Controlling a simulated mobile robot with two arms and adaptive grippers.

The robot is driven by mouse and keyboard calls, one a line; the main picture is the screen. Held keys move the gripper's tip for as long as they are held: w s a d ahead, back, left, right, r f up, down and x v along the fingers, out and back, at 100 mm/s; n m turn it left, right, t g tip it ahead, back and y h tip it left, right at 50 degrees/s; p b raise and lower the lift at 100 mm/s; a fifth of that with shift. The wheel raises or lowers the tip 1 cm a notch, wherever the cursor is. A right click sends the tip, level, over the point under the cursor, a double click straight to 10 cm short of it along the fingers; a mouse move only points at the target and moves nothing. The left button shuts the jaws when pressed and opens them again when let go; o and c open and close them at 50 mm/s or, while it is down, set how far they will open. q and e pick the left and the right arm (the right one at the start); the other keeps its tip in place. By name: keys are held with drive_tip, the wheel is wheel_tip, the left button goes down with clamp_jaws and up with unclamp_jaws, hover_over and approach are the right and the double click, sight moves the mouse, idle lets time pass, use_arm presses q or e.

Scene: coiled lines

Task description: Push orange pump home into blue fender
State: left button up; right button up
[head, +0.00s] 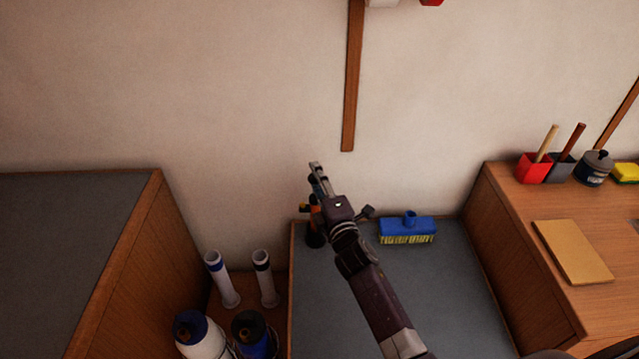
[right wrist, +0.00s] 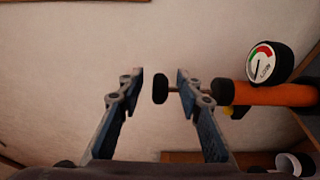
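My right gripper (head: 318,178) is open, at the back left corner of the grey bench top near the wall. The orange pump (head: 315,213) stands there, partly hidden behind it, with a dark lower end. In the right wrist view, the pump's orange barrel (right wrist: 275,94) is right of the open fingers (right wrist: 158,95), with a round gauge. Its black knob shows between the fingers, its rod passing by the right finger; I cannot tell if they touch. A blue cylinder with a black top, apparently the blue fender (head: 264,346), is at the lower left, cut by the frame. My left gripper is out of view.
A white fender with a blue top (head: 197,338) and two white tubes (head: 222,280) (head: 265,280) stand in the gap left of the bench (head: 450,310). A blue brush (head: 407,229) lies at the bench's back. A wooden cabinet (head: 515,245) rises at right.

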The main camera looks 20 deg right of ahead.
clamp_jaws()
idle(0.5)
drive_tip(key=shift+r, duration=0.15)
drive_tip(key=shift+r+p, duration=3.85)
drive_tip(key=shift+r, duration=0.3)
drive_tip(key=shift+a+f, duration=0.1)
